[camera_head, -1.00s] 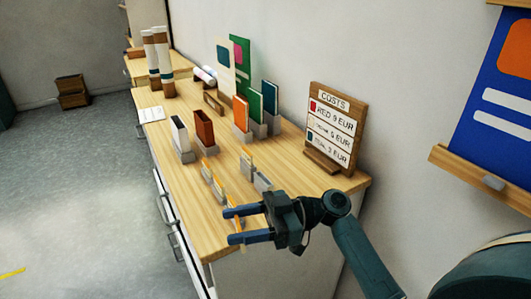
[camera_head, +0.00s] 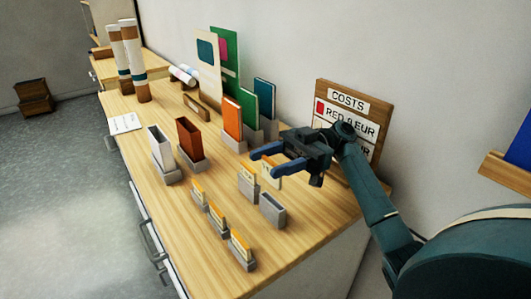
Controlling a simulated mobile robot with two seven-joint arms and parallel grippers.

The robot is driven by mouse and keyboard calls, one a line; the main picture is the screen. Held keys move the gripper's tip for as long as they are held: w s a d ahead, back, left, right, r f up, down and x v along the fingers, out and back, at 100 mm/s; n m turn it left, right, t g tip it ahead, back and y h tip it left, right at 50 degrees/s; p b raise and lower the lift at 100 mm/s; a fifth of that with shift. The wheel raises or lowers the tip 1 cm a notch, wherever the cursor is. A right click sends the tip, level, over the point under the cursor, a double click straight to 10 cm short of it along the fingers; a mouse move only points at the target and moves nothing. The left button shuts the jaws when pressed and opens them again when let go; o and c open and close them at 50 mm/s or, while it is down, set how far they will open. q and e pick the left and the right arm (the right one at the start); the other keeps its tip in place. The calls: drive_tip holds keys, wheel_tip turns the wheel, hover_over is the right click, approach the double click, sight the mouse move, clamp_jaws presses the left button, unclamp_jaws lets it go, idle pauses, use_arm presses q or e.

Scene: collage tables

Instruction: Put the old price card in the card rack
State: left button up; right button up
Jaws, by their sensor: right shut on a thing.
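My right gripper (camera_head: 261,162) is in from the right, above the table, shut on a small pale card with an orange top (camera_head: 271,175). The fingers partly hide this card. Below it to the right stands a small grey holder (camera_head: 272,210) that looks empty. Just left of the gripper another grey holder (camera_head: 249,190) has an orange-topped card in it. Three more carded holders stand in a row along the front edge: one at the back (camera_head: 198,192), one in the middle (camera_head: 217,218) and one nearest (camera_head: 241,246). I cannot tell which is the card rack. My left gripper is not in view.
A wooden COSTS board (camera_head: 352,100) stands behind my right arm, partly covered. Grey stands hold a white book (camera_head: 160,148), a brown book (camera_head: 188,140) and an orange book (camera_head: 232,118). The table's front right (camera_head: 290,245) is bare.

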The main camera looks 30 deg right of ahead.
drive_tip(key=shift+s+f, duration=0.15)
drive_tip(key=shift+f, duration=0.2)
wheel_tip(320, 180, down, 2)
drive_tip(key=shift+f+b, duration=0.25)
drive_tip(key=shift+b, duration=0.3)
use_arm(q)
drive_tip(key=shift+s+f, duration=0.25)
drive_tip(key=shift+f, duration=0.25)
use_arm(e)
drive_tip(key=shift+f, duration=0.35)
use_arm(q)
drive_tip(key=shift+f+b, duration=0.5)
drive_tip(key=shift+b, duration=0.05)
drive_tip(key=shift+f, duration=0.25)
use_arm(e)
drive_tip(key=shift+f, duration=0.15)
drive_tip(key=o, duration=1)
drive_tip(key=shift+f, duration=0.1)
